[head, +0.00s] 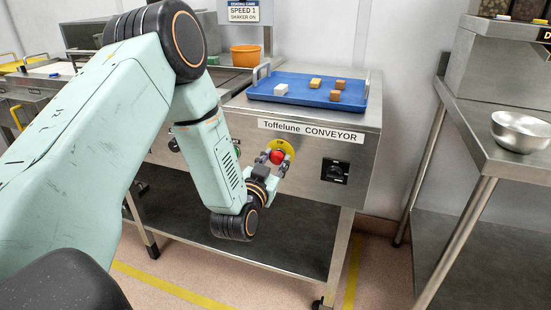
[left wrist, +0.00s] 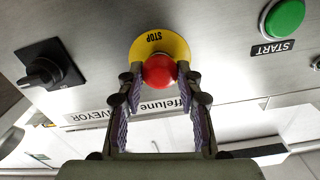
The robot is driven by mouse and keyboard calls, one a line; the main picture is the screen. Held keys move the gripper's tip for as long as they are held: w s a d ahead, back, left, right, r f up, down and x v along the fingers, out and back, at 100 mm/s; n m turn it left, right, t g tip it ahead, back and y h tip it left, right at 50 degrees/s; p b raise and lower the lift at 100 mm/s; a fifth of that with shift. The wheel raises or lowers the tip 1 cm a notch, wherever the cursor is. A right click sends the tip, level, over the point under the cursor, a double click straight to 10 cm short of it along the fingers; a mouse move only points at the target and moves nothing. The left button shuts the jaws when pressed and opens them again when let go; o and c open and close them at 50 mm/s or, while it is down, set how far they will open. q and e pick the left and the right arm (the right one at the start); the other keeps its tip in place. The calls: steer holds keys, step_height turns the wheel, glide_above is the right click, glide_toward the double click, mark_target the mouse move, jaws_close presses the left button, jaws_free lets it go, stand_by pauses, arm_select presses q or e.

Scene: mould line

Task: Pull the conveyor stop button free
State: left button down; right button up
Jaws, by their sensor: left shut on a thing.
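The red conveyor stop button (head: 277,157) sits on a yellow round plate (head: 287,148) on the front of the steel conveyor cabinet, below the "Toffelune CONVEYOR" label (head: 310,132). In the left wrist view the red button (left wrist: 159,72) shows between the fingertips, in front of the yellow STOP plate (left wrist: 146,45). My left gripper (head: 276,160) is shut on the button, one finger on each side. How far the button stands out from its plate cannot be told. My right gripper is not in view.
A green START button (left wrist: 284,18) and a black rotary switch (head: 335,171) flank the stop button. A blue tray (head: 305,100) with several small blocks lies on the cabinet top. A metal bowl (head: 520,131) stands on the right table. Floor shows between cabinet and table.

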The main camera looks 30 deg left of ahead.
arm_select(q)
steer(key=shift+s+f, duration=0.1)
steer(key=c, duration=1.3)
jaws_free()
steer(key=o, duration=0.3)
steer(key=shift+s+d, duration=0.1)
steer(key=shift+s, duration=0.05)
steer(key=shift+o, duration=0.8)
steer(key=v, duration=1.1)
steer(key=shift+s, duration=0.4)
